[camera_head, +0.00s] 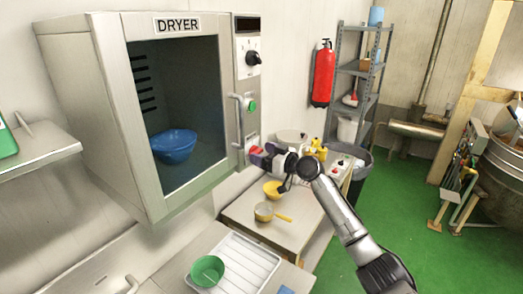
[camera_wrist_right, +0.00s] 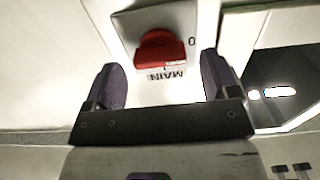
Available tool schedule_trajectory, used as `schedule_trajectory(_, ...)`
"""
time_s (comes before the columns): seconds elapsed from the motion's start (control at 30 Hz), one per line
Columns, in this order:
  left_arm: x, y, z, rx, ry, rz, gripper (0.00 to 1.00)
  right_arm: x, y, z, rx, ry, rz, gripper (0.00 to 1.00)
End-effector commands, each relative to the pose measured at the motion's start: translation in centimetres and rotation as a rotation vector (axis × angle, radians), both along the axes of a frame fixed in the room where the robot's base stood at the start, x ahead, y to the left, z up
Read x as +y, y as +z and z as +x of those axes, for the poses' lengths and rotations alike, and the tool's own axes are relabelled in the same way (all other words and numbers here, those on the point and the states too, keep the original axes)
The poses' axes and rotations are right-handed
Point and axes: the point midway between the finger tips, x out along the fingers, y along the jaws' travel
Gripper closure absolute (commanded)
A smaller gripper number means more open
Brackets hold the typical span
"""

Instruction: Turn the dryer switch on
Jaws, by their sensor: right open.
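The dryer (camera_head: 115,110) is a steel cabinet with a DRYER label and a dark window. Its right-hand panel carries a black knob (camera_head: 253,58), a green button (camera_head: 251,106) and, at the bottom, a red switch (camera_head: 255,150). In the right wrist view the red switch (camera_wrist_right: 160,48) sits on a grey plate marked MAIN and 0, both upside down. My right gripper (camera_head: 266,158) is close to the switch. In the wrist view its open jaws (camera_wrist_right: 162,78) lie either side of the switch's line, with no visible contact. My left gripper is not in view.
A blue bowl (camera_head: 173,146) is inside the dryer. A vertical handle (camera_head: 239,122) stands out beside the switch panel.

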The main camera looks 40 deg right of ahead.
Motion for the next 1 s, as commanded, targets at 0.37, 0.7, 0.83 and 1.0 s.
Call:
schedule_trajectory(0.37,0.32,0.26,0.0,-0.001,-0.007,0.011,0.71,0.34,0.0,0.84,0.0,0.001,0.0,0.19)
schedule_trajectory(0.7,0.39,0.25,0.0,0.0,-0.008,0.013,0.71,0.31,-0.01,0.81,0.0,0.001,0.0,0.4)
schedule_trajectory(0.83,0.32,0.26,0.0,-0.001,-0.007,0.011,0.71,0.31,-0.01,0.81,0.0,0.001,0.0,0.53)
schedule_trajectory(1.0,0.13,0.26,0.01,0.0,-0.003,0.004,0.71,0.31,-0.01,0.81,0.0,0.001,0.0,0.68)
